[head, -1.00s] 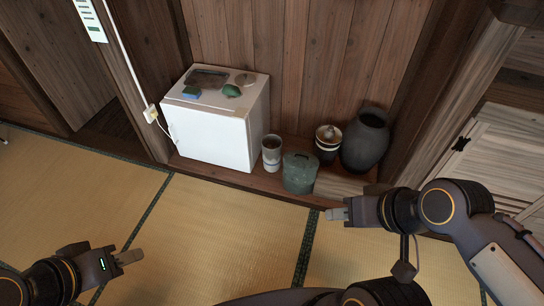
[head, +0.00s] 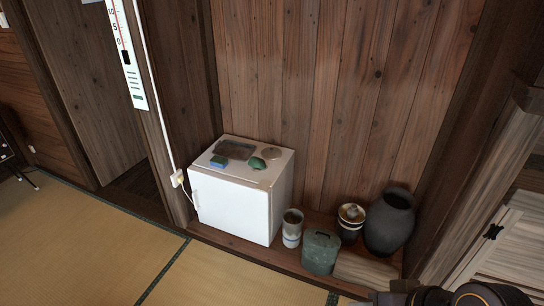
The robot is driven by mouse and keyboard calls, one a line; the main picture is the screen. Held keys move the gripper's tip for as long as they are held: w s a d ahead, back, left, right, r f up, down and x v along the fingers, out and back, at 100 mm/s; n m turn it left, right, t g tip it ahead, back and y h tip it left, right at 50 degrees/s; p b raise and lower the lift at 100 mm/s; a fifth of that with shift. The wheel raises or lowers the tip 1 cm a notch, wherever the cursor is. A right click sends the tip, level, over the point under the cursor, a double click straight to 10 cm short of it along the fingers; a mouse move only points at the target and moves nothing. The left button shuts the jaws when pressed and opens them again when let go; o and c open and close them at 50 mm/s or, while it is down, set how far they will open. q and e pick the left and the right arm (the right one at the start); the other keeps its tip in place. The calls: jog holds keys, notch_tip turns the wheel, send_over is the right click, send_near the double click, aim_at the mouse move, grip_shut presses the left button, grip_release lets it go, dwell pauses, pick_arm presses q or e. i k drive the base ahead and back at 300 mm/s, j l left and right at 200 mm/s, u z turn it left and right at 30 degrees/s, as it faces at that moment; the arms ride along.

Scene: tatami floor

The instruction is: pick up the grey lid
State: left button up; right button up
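A small round greyish lid (head: 271,153) lies flat on top of the white cabinet (head: 230,205), near its back right corner. My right gripper (head: 378,297) is at the bottom edge, partly cut off, far below and to the right of the lid and not touching it. I cannot tell whether its fingers are apart. My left gripper is out of view.
On the cabinet top, a dark tray (head: 235,149), a blue block (head: 218,162) and a green object (head: 257,163) lie near the lid. A cup (head: 292,228), a green-grey pot (head: 320,252), a lidded jar (head: 351,222) and a dark vase (head: 390,222) stand to the right.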

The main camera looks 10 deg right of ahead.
aim_at(270, 153)
jog(key=i+j+u, duration=0.15)
jog(key=i+j, duration=0.15)
jog(key=i, duration=1)
jog(key=i+j+u, duration=0.2)
jog(key=i, duration=1.15)
jog(key=l, duration=0.1)
